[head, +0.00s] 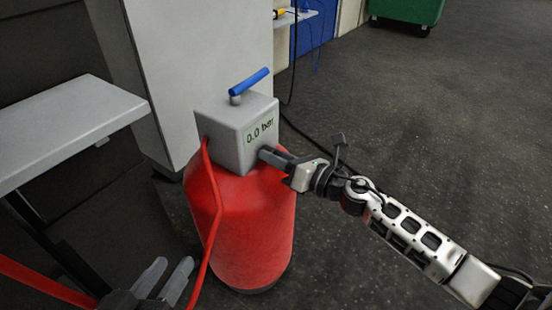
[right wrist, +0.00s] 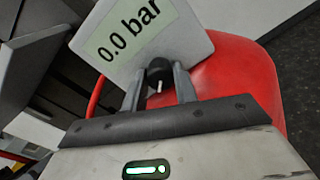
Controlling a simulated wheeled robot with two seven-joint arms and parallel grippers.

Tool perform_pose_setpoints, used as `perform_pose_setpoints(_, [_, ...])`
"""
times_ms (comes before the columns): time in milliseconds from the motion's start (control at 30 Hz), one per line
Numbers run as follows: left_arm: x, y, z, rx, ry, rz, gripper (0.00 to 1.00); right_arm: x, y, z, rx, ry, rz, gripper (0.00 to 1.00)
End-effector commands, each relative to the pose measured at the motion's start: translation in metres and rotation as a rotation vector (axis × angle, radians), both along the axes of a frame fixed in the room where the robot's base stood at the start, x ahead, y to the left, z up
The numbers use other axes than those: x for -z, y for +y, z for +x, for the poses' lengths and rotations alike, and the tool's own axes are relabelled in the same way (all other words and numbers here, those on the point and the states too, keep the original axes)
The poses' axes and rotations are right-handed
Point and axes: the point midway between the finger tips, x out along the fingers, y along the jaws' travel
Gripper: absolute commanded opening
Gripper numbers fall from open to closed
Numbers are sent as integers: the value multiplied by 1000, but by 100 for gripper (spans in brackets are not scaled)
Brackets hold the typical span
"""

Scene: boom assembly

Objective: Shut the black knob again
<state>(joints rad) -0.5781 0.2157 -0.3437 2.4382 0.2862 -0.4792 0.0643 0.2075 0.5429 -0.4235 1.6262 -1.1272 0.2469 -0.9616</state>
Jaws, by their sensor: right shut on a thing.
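The black knob (right wrist: 159,70) sticks out from the face of a grey box (head: 223,140) below its display. The display (right wrist: 130,27) reads 0.0 bar. My right gripper (head: 268,154) reaches the box from the right, and its two fingers are shut on the knob, one on each side, as the right wrist view shows. In the head view the fingers hide the knob. My left gripper (head: 165,276) is at the lower left, apart from the box, with its fingers spread and empty.
The box sits on a red tank (head: 245,235). A blue lever (head: 249,81) is on top of the box. A red hose (head: 213,190) runs down from its left side. A grey shelf (head: 65,125) stands at left and a tall light cabinet (head: 210,50) behind. The floor at right is clear.

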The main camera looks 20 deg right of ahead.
Motion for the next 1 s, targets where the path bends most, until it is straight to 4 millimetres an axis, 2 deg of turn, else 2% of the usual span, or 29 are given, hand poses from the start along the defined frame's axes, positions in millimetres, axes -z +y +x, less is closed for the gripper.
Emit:
perform_pose_setpoints(500, [-2, 0, 0, -2, -4, -12, 36, 2, -1, 0, 0, -9, -18, 6])
perform_pose_setpoints(533, [-2, 0, 0, -2, -3, -12, 36, 2, -1, 0, 0, -9, -18, 34])
perform_pose_setpoints(600, [-1, 0, 0, -2, -1, -10, 36, 1, -1, 0, 0, -9, -18, 50])
perform_pose_setpoints(867, [1, 0, 0, -1, 2, -7, 36, 1, 0, 0, 0, -10, -15, 50])
perform_pose_setpoints(1000, [1, 0, 0, 0, 3, -3, 36, 1, -6, -7, 1, -9, -15, 50])
